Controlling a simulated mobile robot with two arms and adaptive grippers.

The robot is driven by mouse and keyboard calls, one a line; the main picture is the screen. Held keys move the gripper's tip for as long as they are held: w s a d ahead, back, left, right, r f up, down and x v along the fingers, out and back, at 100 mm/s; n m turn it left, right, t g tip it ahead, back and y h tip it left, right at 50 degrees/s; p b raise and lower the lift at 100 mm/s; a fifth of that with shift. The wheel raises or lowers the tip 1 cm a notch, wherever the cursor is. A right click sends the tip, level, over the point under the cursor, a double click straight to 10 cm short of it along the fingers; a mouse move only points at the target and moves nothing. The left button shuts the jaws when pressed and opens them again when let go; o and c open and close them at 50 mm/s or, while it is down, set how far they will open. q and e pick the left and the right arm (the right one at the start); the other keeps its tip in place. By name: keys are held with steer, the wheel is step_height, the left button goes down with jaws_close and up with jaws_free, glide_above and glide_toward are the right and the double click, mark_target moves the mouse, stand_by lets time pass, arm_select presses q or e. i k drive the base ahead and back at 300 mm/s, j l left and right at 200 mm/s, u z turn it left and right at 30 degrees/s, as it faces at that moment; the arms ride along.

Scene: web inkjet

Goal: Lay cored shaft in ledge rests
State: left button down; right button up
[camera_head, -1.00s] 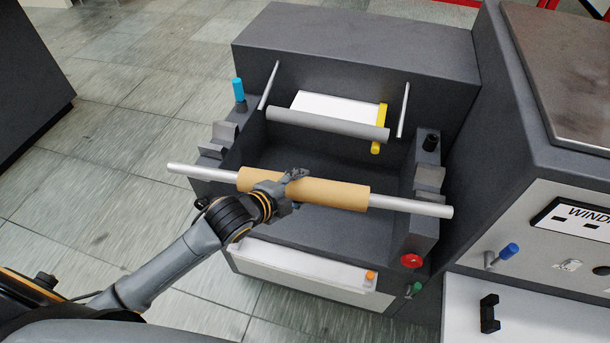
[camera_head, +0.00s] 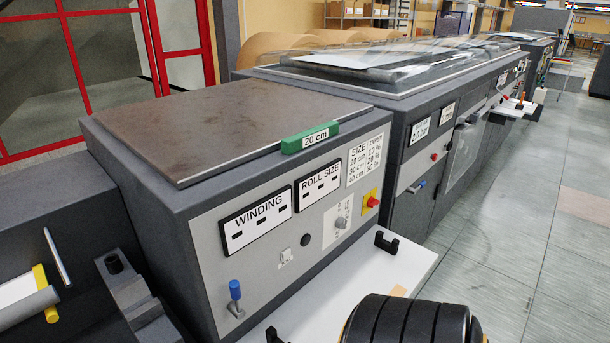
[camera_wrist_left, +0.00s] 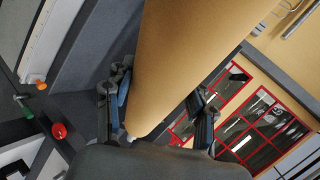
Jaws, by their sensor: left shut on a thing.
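The brown cardboard core (camera_wrist_left: 195,55) of the cored shaft fills the middle of the left wrist view. My left gripper (camera_wrist_left: 160,103) is shut on it, with one dark finger on each side. The bare metal shaft ends are not clear in that view. The head view does not show the shaft or my left gripper. It shows only part of the winder's right side wall with a ledge rest (camera_head: 150,315) at the lower left, cut off by the frame edge. My right gripper is not in view.
A grey cabinet has a WINDING panel (camera_head: 256,218), a ROLL SIZE panel (camera_head: 320,186) and a blue-handled lever (camera_head: 235,290). A green 20 cm block (camera_head: 310,138) sits on its top edge. A white shelf (camera_head: 345,310) juts out below. Open floor (camera_head: 510,240) lies right.

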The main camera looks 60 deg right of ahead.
mark_target(342, 288)
steer(key=k+l+u, duration=0.15)
steer(key=u, duration=0.3)
steer(key=k+l+u, duration=0.2)
steer(key=u, duration=0.25)
steer(key=k+l+u, duration=0.2)
steer(key=u, duration=0.25)
steer(key=k+l+z, duration=0.1)
steer(key=k, duration=0.25)
steer(key=k+l, duration=0.1)
steer(key=k, duration=0.25)
steer(key=k+l+z, duration=0.25)
steer(key=z, duration=0.15)
steer(key=k+l+z, duration=0.15)
steer(key=l+z, duration=0.25)
steer(key=k+l+z, duration=0.1)
steer(key=l+z, duration=0.3)
steer(key=i+l, duration=0.2)
steer(key=l, duration=0.15)
steer(key=i+l, duration=0.2)
steer(key=l, duration=0.15)
